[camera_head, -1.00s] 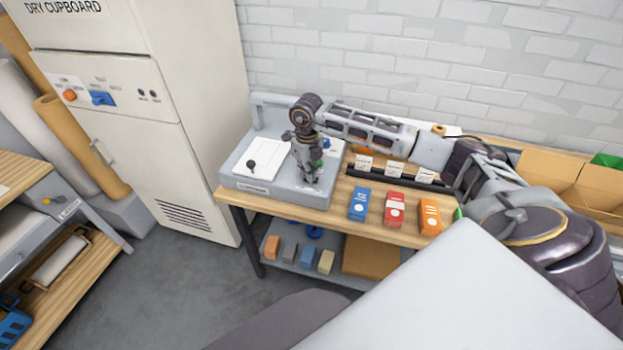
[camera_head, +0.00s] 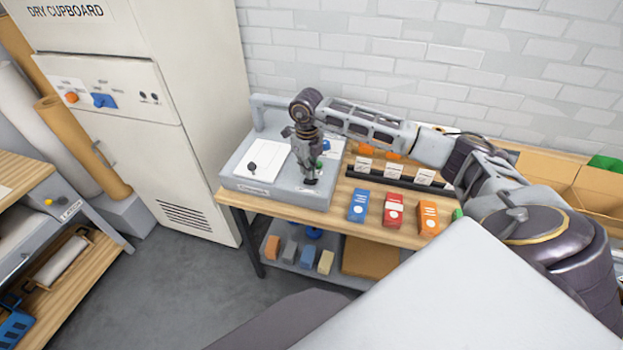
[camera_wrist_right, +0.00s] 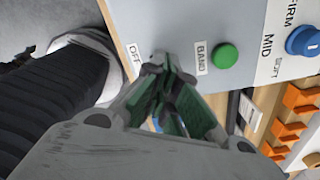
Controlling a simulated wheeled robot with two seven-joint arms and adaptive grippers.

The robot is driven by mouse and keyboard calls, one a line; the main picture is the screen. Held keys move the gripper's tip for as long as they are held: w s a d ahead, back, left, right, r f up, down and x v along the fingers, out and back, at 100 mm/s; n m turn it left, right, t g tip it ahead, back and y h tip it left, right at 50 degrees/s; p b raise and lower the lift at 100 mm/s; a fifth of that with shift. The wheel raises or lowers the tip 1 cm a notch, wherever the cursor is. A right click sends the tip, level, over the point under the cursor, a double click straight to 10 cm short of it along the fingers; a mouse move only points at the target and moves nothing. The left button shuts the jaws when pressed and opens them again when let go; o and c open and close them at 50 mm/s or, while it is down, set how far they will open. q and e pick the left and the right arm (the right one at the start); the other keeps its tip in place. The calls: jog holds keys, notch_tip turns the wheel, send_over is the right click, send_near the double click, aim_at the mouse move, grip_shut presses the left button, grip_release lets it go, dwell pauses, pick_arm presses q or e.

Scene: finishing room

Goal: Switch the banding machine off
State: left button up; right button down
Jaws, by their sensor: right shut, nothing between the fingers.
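The banding machine (camera_head: 285,198) is a grey box on the wooden bench, with a white plate and a black knob on its left part. My right gripper (camera_head: 311,181) points down over the right part of its top, shut and empty. In the right wrist view the shut fingertips (camera_wrist_right: 160,66) are at the machine's panel (camera_wrist_right: 185,22), between the OFF and BAND labels. A green button (camera_wrist_right: 225,55) and a blue knob (camera_wrist_right: 303,41) marked FIRM, MID and SOFT show beside them. The fingers hide the spot between the labels; I cannot tell whether they touch it. My left gripper is out of view.
Blue, red and orange boxes (camera_head: 393,210) stand on the bench right of the machine, before a black rack with white cards (camera_head: 394,170). The dry cupboard (camera_head: 150,110) stands at left. A cardboard box (camera_head: 550,175) is at far right. Several blocks lie on the lower shelf.

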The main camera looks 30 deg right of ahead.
aim_at(308, 181)
jog(key=shift+r+p, duration=1.1)
jog(key=shift+r, duration=1.1)
